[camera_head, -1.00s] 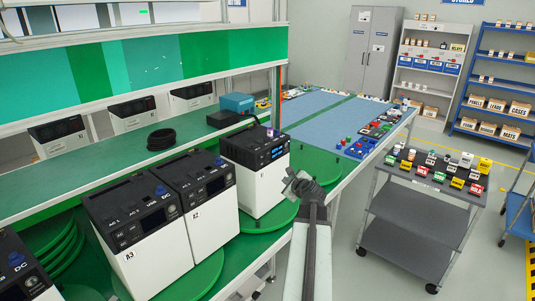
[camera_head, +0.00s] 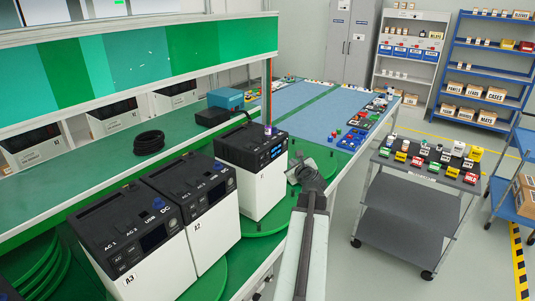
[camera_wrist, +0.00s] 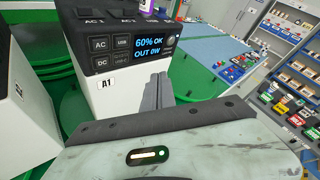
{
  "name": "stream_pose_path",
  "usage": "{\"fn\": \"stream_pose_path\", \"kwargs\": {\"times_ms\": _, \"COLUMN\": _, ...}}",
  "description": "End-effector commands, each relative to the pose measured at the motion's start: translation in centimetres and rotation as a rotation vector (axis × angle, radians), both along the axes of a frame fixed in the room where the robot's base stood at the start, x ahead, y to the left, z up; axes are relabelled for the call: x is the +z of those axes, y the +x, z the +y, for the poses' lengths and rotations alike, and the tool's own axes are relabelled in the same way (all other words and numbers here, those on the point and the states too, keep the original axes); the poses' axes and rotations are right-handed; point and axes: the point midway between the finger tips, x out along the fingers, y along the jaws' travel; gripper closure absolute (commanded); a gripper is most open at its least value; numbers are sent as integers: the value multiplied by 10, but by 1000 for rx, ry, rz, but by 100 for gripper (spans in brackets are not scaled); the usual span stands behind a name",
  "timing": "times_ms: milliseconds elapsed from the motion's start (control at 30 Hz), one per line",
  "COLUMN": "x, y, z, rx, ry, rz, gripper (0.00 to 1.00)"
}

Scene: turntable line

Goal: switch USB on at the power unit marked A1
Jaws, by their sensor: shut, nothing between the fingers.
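The power unit marked A1 (camera_wrist: 107,84) stands upright on a green turntable and fills the upper middle of the wrist view. Its black panel has AC, USB (camera_wrist: 122,43), DC and USB-C buttons, and a lit display (camera_wrist: 148,48) reading "60% OK, OUT 0W". In the head view the same unit (camera_head: 258,190) is the farthest of the near row, its display lit blue. My gripper (camera_wrist: 160,92) is shut and empty, in front of the unit's white face and below the display. In the head view my gripper (camera_head: 299,168) is just right of the unit; contact cannot be told.
Unit A2 (camera_head: 212,232) and unit A3 (camera_head: 160,272) stand left of A1.

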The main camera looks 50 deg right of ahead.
Motion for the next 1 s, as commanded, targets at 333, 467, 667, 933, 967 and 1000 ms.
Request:
{"fn": "stream_pose_path", "kwargs": {"times_ms": 333, "x": 0, "y": 27, "z": -3, "rx": -1, "ry": 0, "rz": 1, "gripper": 100}}
{"fn": "stream_pose_path", "kwargs": {"times_ms": 467, "x": 0, "y": 46, "z": -3, "rx": -2, "ry": -1, "rz": 2, "gripper": 100}}
{"fn": "stream_pose_path", "kwargs": {"times_ms": 667, "x": 0, "y": 72, "z": -3, "rx": -3, "ry": -1, "rz": 1, "gripper": 100}}
{"fn": "stream_pose_path", "kwargs": {"times_ms": 933, "x": 0, "y": 84, "z": -3, "rx": -6, "ry": 0, "rz": 1, "gripper": 100}}
{"fn": "stream_pose_path", "kwargs": {"times_ms": 967, "x": 0, "y": 84, "z": -3, "rx": -6, "ry": 0, "rz": 1, "gripper": 100}}
{"fn": "stream_pose_path", "kwargs": {"times_ms": 1000, "x": 0, "y": 84, "z": -3, "rx": -6, "ry": 0, "rz": 1, "gripper": 100}}
